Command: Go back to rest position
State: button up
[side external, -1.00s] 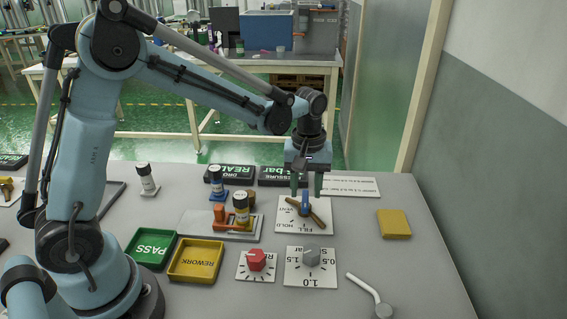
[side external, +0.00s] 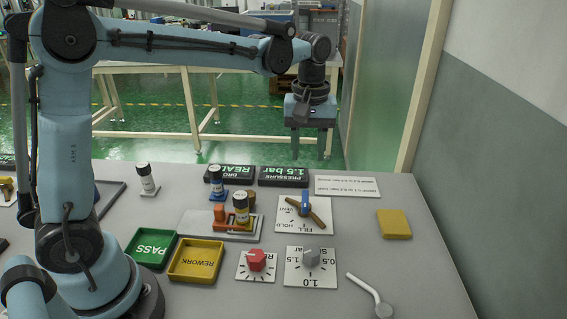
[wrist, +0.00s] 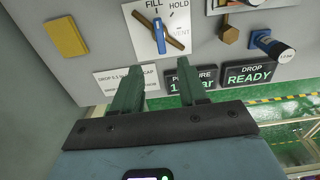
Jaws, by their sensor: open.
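My gripper (side external: 311,143) hangs raised above the far edge of the table, pointing down, with its two fingers apart and nothing between them. In the wrist view my gripper's green fingers (wrist: 156,84) are apart and empty. The valve plate (side external: 320,226), marked FILL, HOLD and VENT, lies on the table below and nearer than my gripper. Its handle (side external: 306,205) has a blue arm and brown arms, and my gripper is clear of it. The handle also shows in the wrist view (wrist: 159,36).
Two displays, PRESSURE 1.5 bar (side external: 283,177) and DROP READY (wrist: 249,72), stand at the table's far edge. A yellow block (side external: 394,224), a green PASS tray (side external: 131,262), a yellow REWORK tray (side external: 177,277), a red knob (side external: 257,260) and a grey knob (side external: 311,257) lie around.

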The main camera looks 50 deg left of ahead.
jog(key=s+a+f+m+t, duration=0.1)
jog(key=s+a+m+t, duration=0.1)
jog(key=s+m+t, duration=0.5)
jog(key=s+m, duration=0.2)
jog(key=s, duration=0.4)
jog(key=shift+s+f, duration=0.25)
jog(key=shift+f, duration=0.15)
